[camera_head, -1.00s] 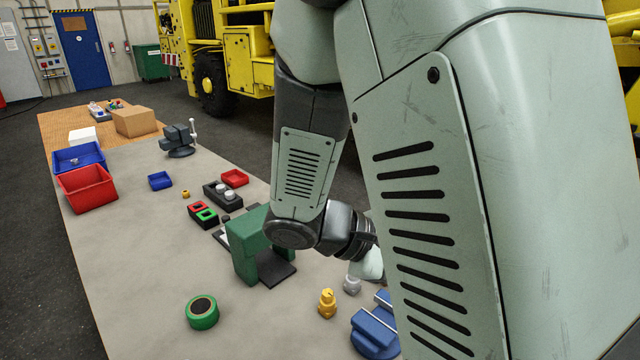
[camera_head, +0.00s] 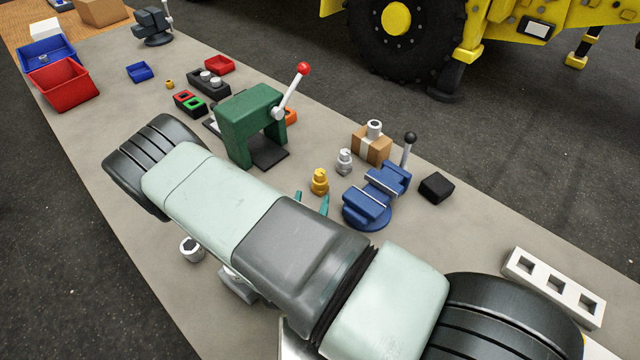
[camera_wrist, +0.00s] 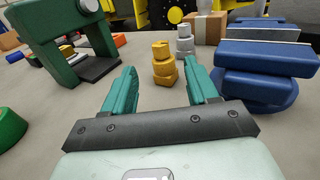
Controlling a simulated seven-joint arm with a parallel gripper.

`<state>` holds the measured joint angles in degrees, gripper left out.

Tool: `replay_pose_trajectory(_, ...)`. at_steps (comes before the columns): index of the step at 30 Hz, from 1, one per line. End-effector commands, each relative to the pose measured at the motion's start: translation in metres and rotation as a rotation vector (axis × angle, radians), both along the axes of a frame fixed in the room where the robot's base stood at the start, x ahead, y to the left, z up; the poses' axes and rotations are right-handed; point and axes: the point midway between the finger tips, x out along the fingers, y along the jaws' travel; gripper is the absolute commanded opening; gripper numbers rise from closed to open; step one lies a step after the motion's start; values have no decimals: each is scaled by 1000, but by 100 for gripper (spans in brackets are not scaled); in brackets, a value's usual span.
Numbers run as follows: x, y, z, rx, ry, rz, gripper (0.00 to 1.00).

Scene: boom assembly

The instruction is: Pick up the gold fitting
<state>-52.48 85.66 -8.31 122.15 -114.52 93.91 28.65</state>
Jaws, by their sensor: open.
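The gold fitting (camera_head: 320,182) stands upright on the grey table between the green press and the blue vise. It also shows in the wrist view (camera_wrist: 163,66), just beyond and between my two teal fingertips. My gripper (camera_wrist: 160,80) is open and empty, low over the table, with one finger to each side of the fitting's line. In the head view only the teal finger ends (camera_head: 311,202) show; my arm hides the rest.
A silver fitting (camera_head: 344,162) stands close behind the gold one. The blue vise (camera_head: 368,207) is close on the right, and the green press (camera_head: 238,128) is at the left. A cardboard box (camera_head: 366,146) stands behind. A green roll (camera_wrist: 10,128) lies at the left edge of the wrist view.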

Motion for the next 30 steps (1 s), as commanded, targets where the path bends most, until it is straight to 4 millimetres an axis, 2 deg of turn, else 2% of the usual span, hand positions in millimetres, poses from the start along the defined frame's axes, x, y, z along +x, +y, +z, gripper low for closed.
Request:
replay_pose_trajectory(6, 34, -10, 0, 2, -1, -5, 58)
replay_pose_trajectory(13, 52, -15, 0, 1, -1, -5, 58)
replay_pose_trajectory(21, 89, -24, -2, 1, -1, -7, 58)
replay_pose_trajectory(30, 96, -26, -2, -1, 0, -4, 58)
